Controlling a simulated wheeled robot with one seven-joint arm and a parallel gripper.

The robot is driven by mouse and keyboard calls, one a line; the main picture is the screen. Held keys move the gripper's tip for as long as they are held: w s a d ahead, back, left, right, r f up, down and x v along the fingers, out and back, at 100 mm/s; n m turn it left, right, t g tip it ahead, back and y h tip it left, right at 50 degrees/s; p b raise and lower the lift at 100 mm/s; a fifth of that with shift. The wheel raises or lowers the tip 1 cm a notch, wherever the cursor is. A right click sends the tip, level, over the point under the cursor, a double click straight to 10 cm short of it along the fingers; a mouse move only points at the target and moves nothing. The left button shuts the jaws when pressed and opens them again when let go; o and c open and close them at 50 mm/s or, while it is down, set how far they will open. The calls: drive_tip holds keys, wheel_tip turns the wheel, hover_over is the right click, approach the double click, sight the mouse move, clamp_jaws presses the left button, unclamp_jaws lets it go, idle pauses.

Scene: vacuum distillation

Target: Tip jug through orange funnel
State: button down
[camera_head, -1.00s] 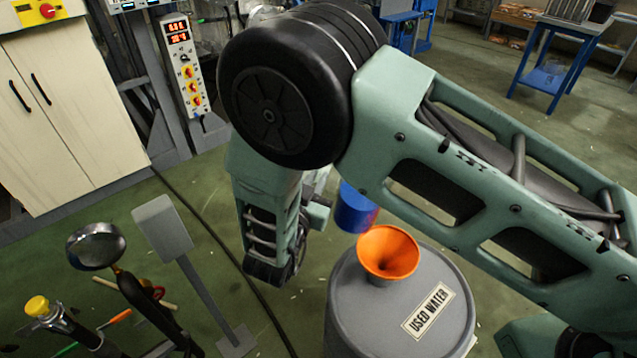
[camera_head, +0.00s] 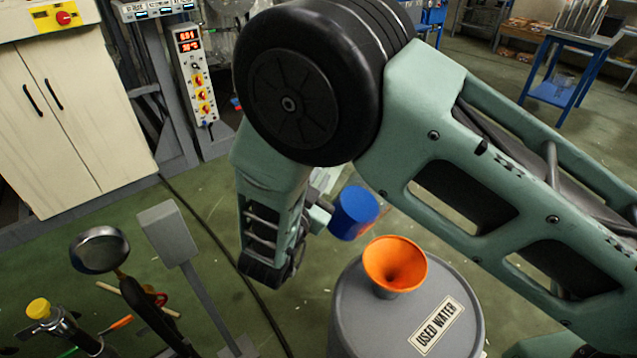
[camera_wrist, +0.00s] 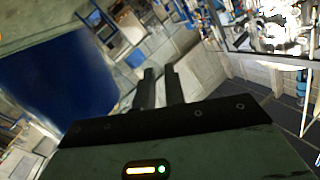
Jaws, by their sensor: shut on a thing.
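The blue jug (camera_head: 352,213) hangs above and to the left of the orange funnel (camera_head: 392,262) in the head view, apart from it. The jug looks tilted. The funnel stands wide end up on top of the grey drum labelled USED WATER (camera_head: 360,315). My gripper (camera_head: 318,212) is to the left of the jug, partly hidden by my wrist. In the wrist view the jug (camera_wrist: 62,75) is large at the left, and my gripper (camera_wrist: 160,88) shows two dark fingers close together, shut on the jug's handle side; the grip itself is unclear.
A grey stand with a flat plate (camera_head: 168,232), a pan (camera_head: 99,250) and several tools occupy the lower left. A white cabinet (camera_head: 75,125) and a control panel (camera_head: 194,75) stand behind. A blue table (camera_head: 575,65) is far right. Open floor lies between.

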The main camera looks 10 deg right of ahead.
sight(349, 198)
drive_tip(key=shift+f+m+b, duration=0.3)
drive_tip(key=shift+m+b, duration=0.45)
drive_tip(key=shift+m, duration=0.05)
drive_tip(key=shift+f+m+b, duration=0.25)
drive_tip(key=shift+m+b, duration=0.5)
drive_tip(key=shift+m, duration=0.05)
drive_tip(key=shift+s+d+r+m+b, duration=0.15)
drive_tip(key=shift+d+r+m+b, duration=0.2)
drive_tip(key=shift+m, duration=0.4)
drive_tip(key=shift+s+d+r+m+b, duration=0.1)
drive_tip(key=shift+s+d+r+m, duration=0.1)
drive_tip(key=shift+r+m, duration=0.4)
drive_tip(key=shift+s+d+r+m+b, duration=0.35)
drive_tip(key=shift+d+r+m+b, duration=0.35)
drive_tip(key=shift+m, duration=0.35)
drive_tip(key=shift+s+d+r+m+b, duration=0.35)
drive_tip(key=shift+d+r+m+b, duration=0.3)
drive_tip(key=shift+m, duration=0.35)
drive_tip(key=shift+s+d+r+m+b, duration=0.35)
drive_tip(key=shift+d+r+m+b, duration=0.1)
drive_tip(key=shift+d+m+b, duration=0.2)
drive_tip(key=shift+s+d+r+m+b, duration=0.35)
drive_tip(key=shift+d+r+m+b, duration=0.15)
drive_tip(key=shift+d+m+b, duration=0.15)
drive_tip(key=shift+s+d+r+m+b, duration=0.35)
drive_tip(key=shift+d+r+m+b, duration=0.2)
drive_tip(key=shift+b, duration=0.2)
drive_tip(key=shift+d, duration=0.15)
